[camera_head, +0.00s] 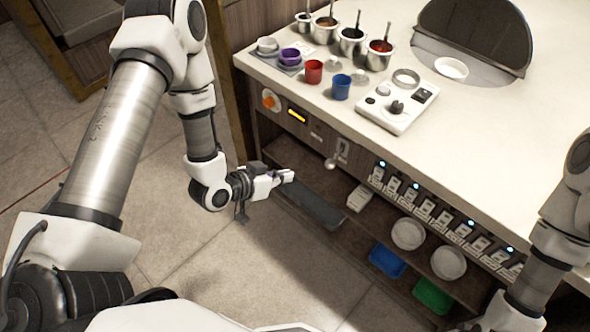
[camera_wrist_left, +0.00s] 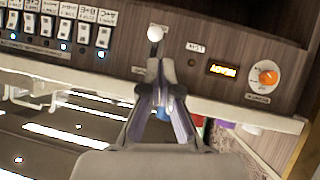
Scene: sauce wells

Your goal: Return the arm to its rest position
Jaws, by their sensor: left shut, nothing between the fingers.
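My left arm comes in from the left in the head view. Its gripper (camera_head: 283,177) is shut and empty, in front of the counter's open lower shelf. The left wrist view also shows the shut gripper (camera_wrist_left: 160,66), its fingertips together just below a white round knob (camera_wrist_left: 155,33) in that picture. I cannot tell whether they touch it. My right arm shows at the right edge of the head view, and its gripper is not visible.
On the counter (camera_head: 480,130) stand sauce pots (camera_head: 351,41), a red cup (camera_head: 314,72), a blue cup (camera_head: 341,87) and a white control box (camera_head: 398,105). An orange dial (camera_head: 270,101) and a row of switches (camera_head: 425,209) line the front. Open floor (camera_head: 215,265) lies below my left gripper.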

